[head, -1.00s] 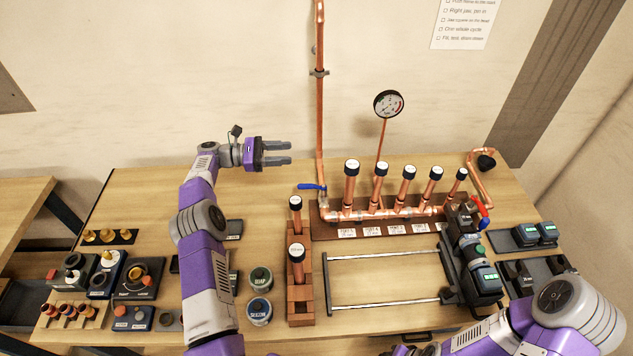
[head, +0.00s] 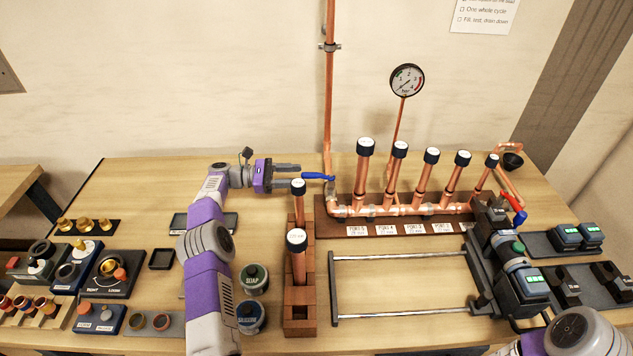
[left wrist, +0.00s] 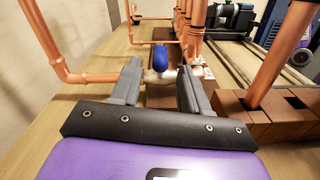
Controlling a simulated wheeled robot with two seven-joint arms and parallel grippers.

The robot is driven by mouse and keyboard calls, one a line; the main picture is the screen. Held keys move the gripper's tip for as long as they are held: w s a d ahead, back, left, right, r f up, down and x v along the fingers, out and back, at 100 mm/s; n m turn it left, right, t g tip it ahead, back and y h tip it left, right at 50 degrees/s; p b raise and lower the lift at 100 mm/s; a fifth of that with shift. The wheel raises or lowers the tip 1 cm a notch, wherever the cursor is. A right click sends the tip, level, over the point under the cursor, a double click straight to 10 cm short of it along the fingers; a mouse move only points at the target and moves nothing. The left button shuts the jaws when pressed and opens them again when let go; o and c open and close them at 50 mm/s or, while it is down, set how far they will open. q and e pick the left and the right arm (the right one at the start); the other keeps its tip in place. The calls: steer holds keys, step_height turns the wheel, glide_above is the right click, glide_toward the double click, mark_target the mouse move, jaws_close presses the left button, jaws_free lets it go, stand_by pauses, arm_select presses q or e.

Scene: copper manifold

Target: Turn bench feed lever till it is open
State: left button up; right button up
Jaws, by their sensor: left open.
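The feed lever (head: 318,176) has a blue handle and sits at the left end of the copper manifold (head: 400,210), by the foot of the tall vertical copper pipe (head: 328,100). Its handle points left, toward my left gripper. My left gripper (head: 300,174) is open, its fingers pointing right. In the left wrist view the blue handle (left wrist: 160,58) shows end-on between the fingertips (left wrist: 158,78), a little beyond them, with nothing gripped. My right arm shows at the lower right of the head view, but its gripper is out of the frame.
A wooden block rack (head: 300,318) with black-capped copper tubes (head: 297,262) stands close to the right of my left arm. A pressure gauge (head: 407,80) rises behind the manifold. A red-handled lever (head: 515,207) is at its right end. Soap and silicone tins (head: 252,280) stand beside my left forearm.

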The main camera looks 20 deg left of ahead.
mark_target(316, 175)
arm_select(q)
steer(key=x, duration=0.7)
steer(key=shift+w+d, duration=0.1)
jaws_close()
